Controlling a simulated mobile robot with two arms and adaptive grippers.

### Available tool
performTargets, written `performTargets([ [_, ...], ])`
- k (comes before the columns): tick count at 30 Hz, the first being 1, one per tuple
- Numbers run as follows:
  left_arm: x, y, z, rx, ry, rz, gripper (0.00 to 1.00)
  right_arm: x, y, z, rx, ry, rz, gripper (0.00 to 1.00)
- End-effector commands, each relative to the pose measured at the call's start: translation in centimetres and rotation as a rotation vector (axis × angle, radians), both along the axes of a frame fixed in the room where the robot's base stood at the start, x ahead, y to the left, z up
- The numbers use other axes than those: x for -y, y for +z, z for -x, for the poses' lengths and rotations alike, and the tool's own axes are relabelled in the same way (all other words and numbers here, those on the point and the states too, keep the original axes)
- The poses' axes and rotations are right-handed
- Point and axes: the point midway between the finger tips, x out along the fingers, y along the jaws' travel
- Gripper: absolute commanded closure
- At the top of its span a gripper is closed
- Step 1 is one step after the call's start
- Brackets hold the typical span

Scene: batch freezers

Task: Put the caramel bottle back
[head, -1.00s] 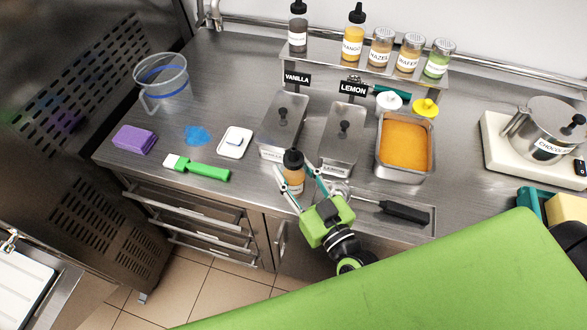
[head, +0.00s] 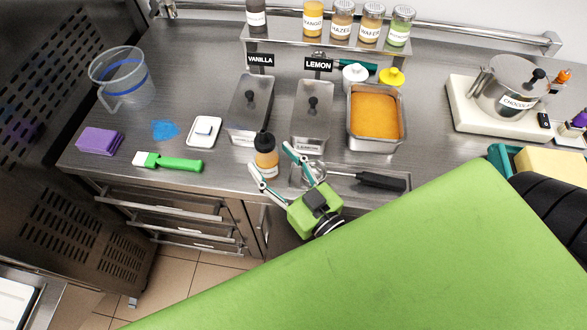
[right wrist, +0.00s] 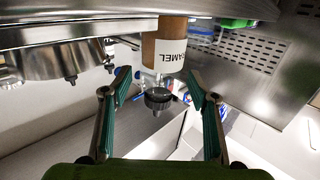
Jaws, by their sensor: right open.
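The caramel bottle (head: 266,158), with amber contents and a dark cap, stands upright at the front edge of the counter, in front of the vanilla tub (head: 250,108). Its label, partly cut off, shows in the right wrist view (right wrist: 166,53). My right gripper (head: 271,168) is open, with its teal-lined fingers reaching toward the bottle from the front. In the right wrist view the open fingers (right wrist: 157,92) have the bottle ahead between them, with clear gaps on both sides. A shelf (head: 325,43) at the back holds a mango bottle (head: 313,19) and a dark bottle (head: 256,14). My left gripper is not in view.
A lemon tub (head: 312,120) and an orange-filled pan (head: 375,117) stand right of the bottle. A black-handled tool (head: 380,181) lies close to my right gripper.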

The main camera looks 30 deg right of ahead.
Motion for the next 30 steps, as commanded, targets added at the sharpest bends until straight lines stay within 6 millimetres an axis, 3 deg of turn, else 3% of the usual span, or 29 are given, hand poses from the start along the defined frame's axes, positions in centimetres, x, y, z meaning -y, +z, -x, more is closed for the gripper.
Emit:
performTargets([
  [6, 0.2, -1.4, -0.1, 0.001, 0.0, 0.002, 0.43, 0.8, -0.5, 4.3, -0.004, 0.001, 0.001, 0.46],
  [12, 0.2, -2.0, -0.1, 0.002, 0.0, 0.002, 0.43, 1.3, -0.3, 7.1, -0.003, 0.001, 0.001, 0.46],
  [18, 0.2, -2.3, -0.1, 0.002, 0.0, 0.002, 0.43, 1.6, -0.1, 8.5, -0.001, 0.001, 0.0, 0.46],
  [30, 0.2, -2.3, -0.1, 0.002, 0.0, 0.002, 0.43, 1.7, 0.0, 8.7, 0.001, 0.0, 0.0, 0.46],
])
